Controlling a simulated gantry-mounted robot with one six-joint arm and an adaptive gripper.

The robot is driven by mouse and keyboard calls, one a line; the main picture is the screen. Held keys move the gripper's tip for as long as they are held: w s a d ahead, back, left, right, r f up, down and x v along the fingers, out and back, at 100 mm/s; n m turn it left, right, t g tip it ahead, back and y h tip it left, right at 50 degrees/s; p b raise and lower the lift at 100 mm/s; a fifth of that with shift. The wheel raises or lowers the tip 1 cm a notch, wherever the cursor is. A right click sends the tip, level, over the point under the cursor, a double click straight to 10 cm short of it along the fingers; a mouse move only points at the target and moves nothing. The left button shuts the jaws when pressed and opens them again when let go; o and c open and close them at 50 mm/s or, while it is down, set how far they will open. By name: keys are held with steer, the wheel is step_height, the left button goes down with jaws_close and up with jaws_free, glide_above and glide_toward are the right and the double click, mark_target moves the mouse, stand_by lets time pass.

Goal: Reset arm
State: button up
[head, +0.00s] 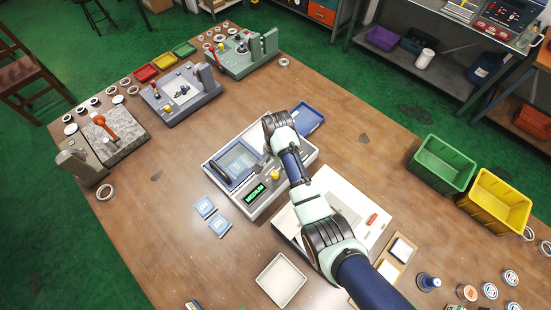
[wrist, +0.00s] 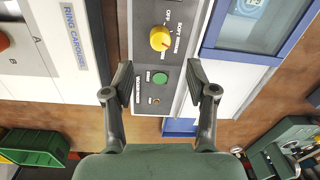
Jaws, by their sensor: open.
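My arm (head: 291,165) reaches from the lower right over the middle of the wooden table in the head view. The gripper fingers are hidden there behind the arm. In the wrist view my gripper (wrist: 160,90) is open, with nothing between its fingers. It is over a grey control panel (wrist: 147,68) with a yellow knob (wrist: 160,38) and a green button (wrist: 160,78). This panel belongs to the grey-white machine (head: 212,162) with a blue-framed window and a green lit display (head: 255,193). Whether the fingers touch the panel I cannot tell.
A white flat unit (head: 375,203) sits right of the machine under my arm. Blue cards (head: 219,225) and a white tray (head: 281,280) lie in front. Green (head: 442,164) and yellow (head: 494,202) bins stand right. Fixtures (head: 180,95) and rings line the left; the table's middle right is clear.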

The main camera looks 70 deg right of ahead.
step_height(320, 180, up, 3)
steer(key=shift+r, duration=0.1)
stand_by(0.6)
